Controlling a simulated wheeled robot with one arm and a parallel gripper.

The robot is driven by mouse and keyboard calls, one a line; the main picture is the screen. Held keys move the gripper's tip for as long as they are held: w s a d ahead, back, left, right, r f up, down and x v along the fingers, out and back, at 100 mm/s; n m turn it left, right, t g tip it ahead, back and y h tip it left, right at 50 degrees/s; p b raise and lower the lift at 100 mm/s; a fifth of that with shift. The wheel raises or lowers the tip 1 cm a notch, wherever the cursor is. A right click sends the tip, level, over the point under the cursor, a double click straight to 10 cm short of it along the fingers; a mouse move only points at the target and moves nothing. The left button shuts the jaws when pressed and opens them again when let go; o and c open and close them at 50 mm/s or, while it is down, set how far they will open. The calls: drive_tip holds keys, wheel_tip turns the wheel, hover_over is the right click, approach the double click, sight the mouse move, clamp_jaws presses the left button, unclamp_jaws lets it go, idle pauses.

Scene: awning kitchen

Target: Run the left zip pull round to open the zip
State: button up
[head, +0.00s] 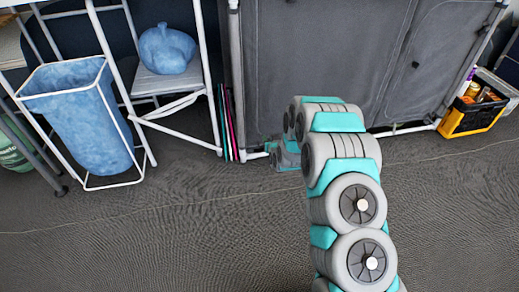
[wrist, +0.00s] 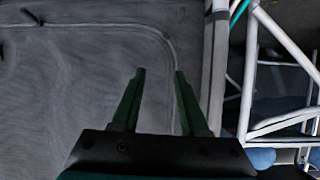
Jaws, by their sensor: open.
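The grey fabric cupboard front (head: 325,50) stands behind my arm in the head view. In the wrist view its panel (wrist: 80,70) fills the left and middle, with a curved zip seam (wrist: 165,38) turning a corner near the frame post. My gripper (wrist: 160,72) is open and empty, its two dark green fingers apart in front of the panel near this seam. A small dark mark (wrist: 33,17) at the upper left may be a zip pull; I cannot tell which. A small dark mark also shows on the cupboard's right part (head: 415,64).
A white-framed chair (head: 165,85) with a blue bag (head: 166,48) stands left of the cupboard, beside a blue bin (head: 80,115). A yellow and black crate (head: 470,118) sits at the right. The dark floor (head: 150,230) in front is clear.

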wheel_tip(320, 180, down, 12)
drive_tip(key=s+a+n+t+y, duration=0.1)
drive_tip(key=s+a+t+y, duration=0.15)
drive_tip(key=t, duration=0.25)
drive_tip(key=b+x, duration=0.1)
drive_tip(key=x, duration=0.7)
drive_tip(key=shift+w, duration=0.2)
drive_tip(key=shift+h, duration=0.25)
clamp_jaws()
idle(0.9)
